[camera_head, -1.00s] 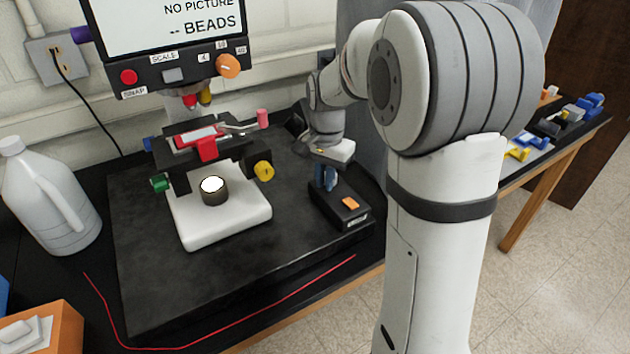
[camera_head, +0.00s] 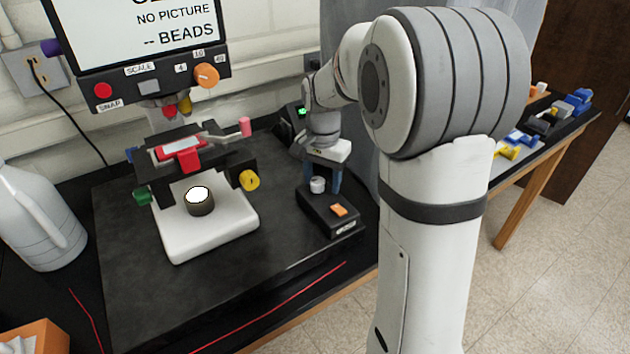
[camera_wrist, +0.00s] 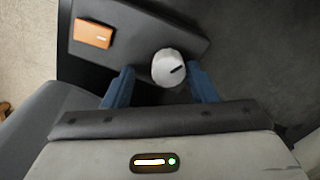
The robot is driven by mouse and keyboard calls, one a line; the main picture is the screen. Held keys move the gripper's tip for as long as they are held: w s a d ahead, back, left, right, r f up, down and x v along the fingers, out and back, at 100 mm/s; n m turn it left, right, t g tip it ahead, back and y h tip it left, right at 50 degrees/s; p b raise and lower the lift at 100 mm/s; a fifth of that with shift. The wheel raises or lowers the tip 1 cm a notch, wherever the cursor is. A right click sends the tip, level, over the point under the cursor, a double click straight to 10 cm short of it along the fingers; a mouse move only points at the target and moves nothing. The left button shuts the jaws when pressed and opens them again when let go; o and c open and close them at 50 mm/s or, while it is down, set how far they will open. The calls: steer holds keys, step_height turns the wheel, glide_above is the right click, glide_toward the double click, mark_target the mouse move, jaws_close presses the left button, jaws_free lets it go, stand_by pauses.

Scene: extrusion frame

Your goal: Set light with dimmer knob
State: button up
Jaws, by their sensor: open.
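The dimmer box (camera_head: 328,219) is a black unit on the dark slab, with an orange switch (camera_head: 339,210) and a light grey knob (camera_head: 317,185). In the head view my gripper (camera_head: 320,178) points down over the box. The microscope lamp (camera_head: 199,200) on the white base (camera_head: 207,235) shows a bright white top.
A screen (camera_head: 135,30) reading "NO PICTURE" stands above the microscope stage (camera_head: 182,160), which has yellow, green and red knobs. A white jug (camera_head: 38,220) is at the left. A red line runs along the front table edge. The slab's front is clear.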

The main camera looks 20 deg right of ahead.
steer(key=shift+s+a+r+p, duration=0.25)
steer(key=shift+a+r+p, duration=0.2)
steer(key=shift+r, duration=0.65)
steer(key=shift+r+p, duration=2.8)
steer(key=shift+r, duration=0.65)
step_height(320, 180, up, 8)
steer(key=b, duration=0.1)
glide_above(319, 183)
steer(key=shift+w+f, duration=0.15)
